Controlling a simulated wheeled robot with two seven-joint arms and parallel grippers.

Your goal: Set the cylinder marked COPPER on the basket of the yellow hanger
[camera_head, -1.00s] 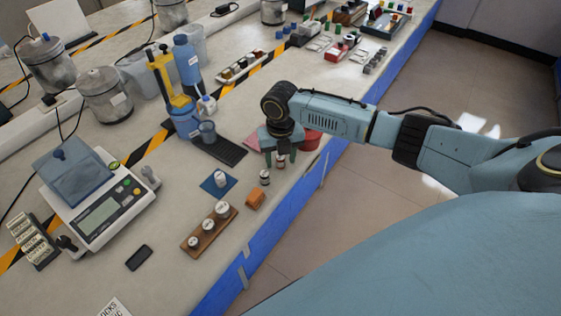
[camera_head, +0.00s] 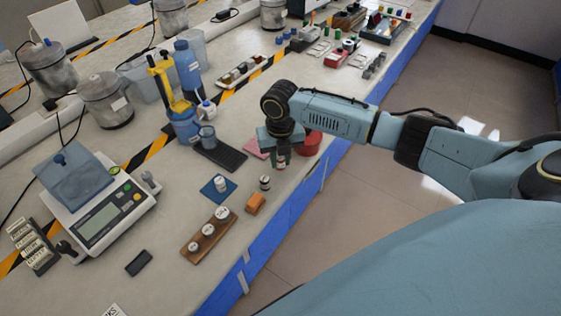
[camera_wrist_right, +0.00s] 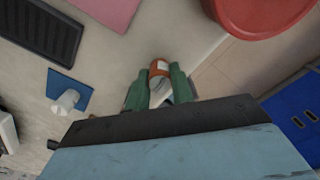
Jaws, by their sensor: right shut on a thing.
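My right gripper (camera_head: 281,163) is over the bench near its front edge, shut on a small cylinder. In the right wrist view the cylinder (camera_wrist_right: 159,68) shows an orange band and a pale end between the green fingertips (camera_wrist_right: 160,85); no marking on it can be read. The yellow hanger (camera_head: 161,75) stands upright further back and left, by a tall blue bottle. A small blue-grey cup (camera_head: 207,136) is in front of it; I cannot tell whether this is its basket. My left gripper is not in view.
A red bowl (camera_head: 309,143) stands right beside my right gripper. Nearer lie a small cylinder (camera_head: 265,182), an orange block (camera_head: 255,203), a wooden weight rack (camera_head: 209,235) and a blue mat with a white-topped cylinder (camera_head: 220,183). A dark keypad-like tray (camera_head: 225,156) lies left of the gripper.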

